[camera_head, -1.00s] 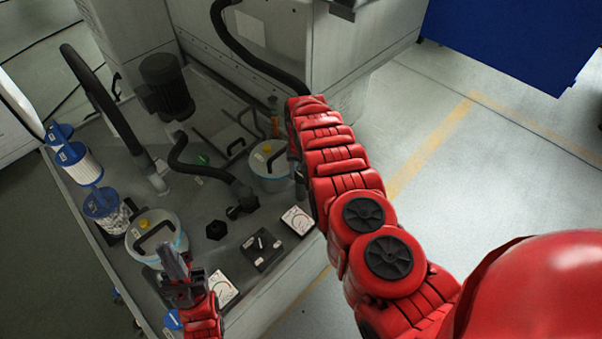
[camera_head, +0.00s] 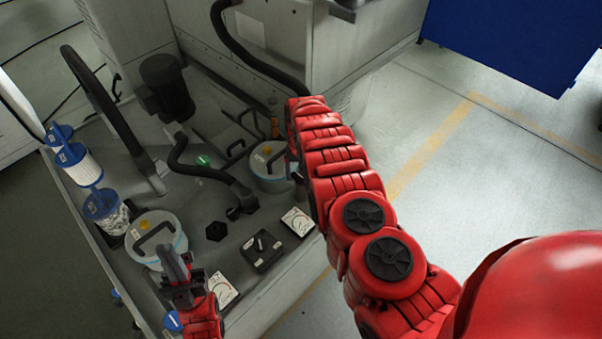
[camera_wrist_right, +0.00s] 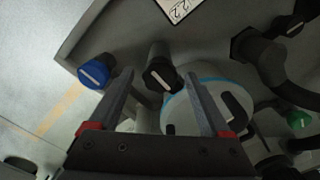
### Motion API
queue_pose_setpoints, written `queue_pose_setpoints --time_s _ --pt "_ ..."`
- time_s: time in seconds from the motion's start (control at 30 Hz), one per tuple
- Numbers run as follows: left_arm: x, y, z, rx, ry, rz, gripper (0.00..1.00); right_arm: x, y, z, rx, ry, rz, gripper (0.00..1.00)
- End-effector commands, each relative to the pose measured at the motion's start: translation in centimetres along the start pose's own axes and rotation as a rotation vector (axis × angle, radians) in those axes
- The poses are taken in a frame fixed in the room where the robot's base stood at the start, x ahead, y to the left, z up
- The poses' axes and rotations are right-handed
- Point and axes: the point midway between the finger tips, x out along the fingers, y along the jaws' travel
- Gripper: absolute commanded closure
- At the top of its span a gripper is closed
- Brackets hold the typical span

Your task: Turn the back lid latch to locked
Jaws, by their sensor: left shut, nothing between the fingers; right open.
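The back canister (camera_head: 268,179) stands near the rear of the grey tank top, with a pale lid, a yellow spot and a dark handle. In the right wrist view its light lid (camera_wrist_right: 200,101) shows behind my fingers. A black knob with a white mark (camera_wrist_right: 160,75) stands beside that lid; I cannot tell for sure whether it is the latch. My right gripper (camera_wrist_right: 163,100) is open, its fingers spread on either side below this knob, apparently holding nothing. In the head view my right arm hides most of it. My left gripper (camera_head: 178,268) is shut and empty by the front canister (camera_head: 156,240).
A blue knob (camera_wrist_right: 95,72) sits close to one right finger. A black hose (camera_head: 205,171), a black switch box (camera_head: 262,250) and white gauges (camera_head: 298,221) crowd the top. Blue-capped filters (camera_head: 82,165) stand at left. Open floor lies right of the tank.

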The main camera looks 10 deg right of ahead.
Motion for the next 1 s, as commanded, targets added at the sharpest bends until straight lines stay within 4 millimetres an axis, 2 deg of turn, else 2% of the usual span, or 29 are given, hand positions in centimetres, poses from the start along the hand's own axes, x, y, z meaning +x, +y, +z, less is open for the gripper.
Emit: queue_pose_setpoints --time_s 0.23,0.37,0.67,0.7,0.77,0.8,0.9,1.0 --pt "-0.2 0.0 0.0 0.0 0.0 0.0 1.0 -1.5 0.0 0.0 0.0 -0.001 0.001 0.18" --pt "-0.4 0.0 0.1 0.0 0.0 0.0 1.0 -3.3 -0.1 0.1 0.0 -0.004 -0.002 0.18" --pt "-1.6 0.1 0.3 0.0 0.0 0.0 1.0 -8.9 -0.1 0.0 -0.001 0.001 -0.003 0.18" --pt "-1.0 0.1 0.2 0.0 0.0 0.0 1.0 -10.4 -0.2 0.0 -0.002 0.002 -0.003 0.18" --pt "-0.8 0.0 0.1 0.0 0.0 0.0 1.0 -12.1 -0.1 -0.1 -0.002 0.004 -0.003 0.18" --pt "0.6 0.0 -0.1 0.0 0.0 0.0 1.0 -13.7 -0.3 -0.1 -0.003 0.005 -0.005 0.18" --pt "2.3 -0.1 -0.4 0.0 0.001 0.0 1.0 -15.6 -0.2 0.0 -0.001 0.002 -0.002 0.18" --pt "2.5 -0.1 -0.4 0.0 0.0 0.0 1.0 -16.5 -0.2 -0.1 -0.002 0.003 -0.001 0.18"
